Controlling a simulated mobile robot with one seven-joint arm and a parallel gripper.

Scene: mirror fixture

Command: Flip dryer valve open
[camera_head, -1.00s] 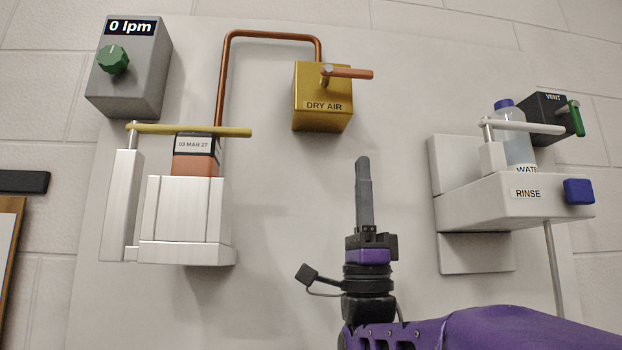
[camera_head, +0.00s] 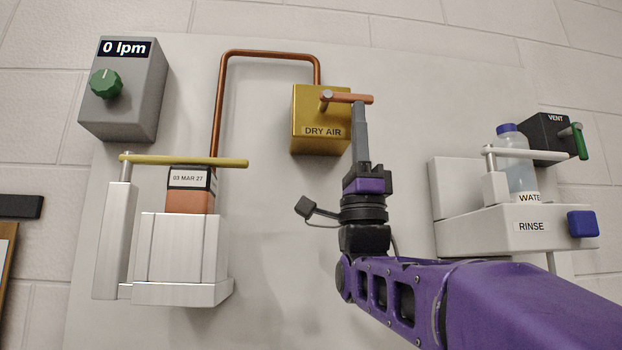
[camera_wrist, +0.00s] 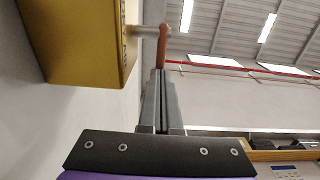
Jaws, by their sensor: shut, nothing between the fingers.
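The gold DRY AIR box (camera_head: 307,120) is on the wall panel at upper centre, with a copper-coloured lever (camera_head: 338,96) on a silver stem pointing right. In the wrist view, the box (camera_wrist: 78,40) is at upper left and the lever (camera_wrist: 163,46) stands out from its stem. My gripper (camera_head: 359,104) is shut and empty, pointing up. Its tips are at the lever's underside near its free end. They overlap the lever in the head view, and I cannot tell if they touch. In the wrist view the fingertips (camera_wrist: 157,74) are just below the lever.
A silver dryer block (camera_head: 180,250) with a yellow lever (camera_head: 185,161) is at left, joined by a copper pipe (camera_head: 268,52). A grey flow box (camera_head: 145,90) reads 0 lpm. The RINSE unit (camera_head: 490,235) and black VENT box (camera_head: 550,135) are at right.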

